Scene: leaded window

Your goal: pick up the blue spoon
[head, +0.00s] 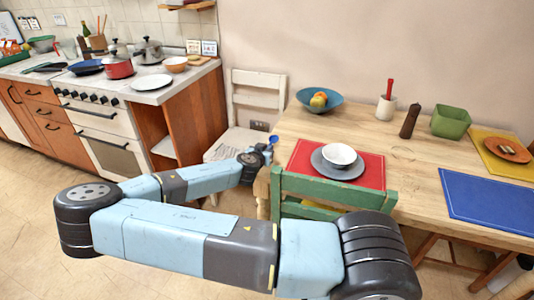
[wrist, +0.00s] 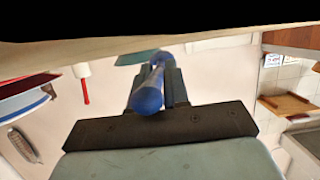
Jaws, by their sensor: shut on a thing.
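The blue spoon (wrist: 148,92) lies between the dark jaws of my gripper (wrist: 162,72) in the wrist view, its blue end pointing toward the camera. My gripper is shut on it. In the head view a small blue part of the spoon (head: 273,139) shows at my gripper (head: 265,149), beside the left edge of the wooden table (head: 430,165). The rest of the spoon is too small or hidden there.
A white chair (head: 258,90) stands behind my gripper, and a green chair (head: 335,190) stands to its right. The table holds a red mat (head: 307,157) with a grey plate (head: 349,171) and white bowl (head: 339,154). A stove (head: 110,130) stands at left.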

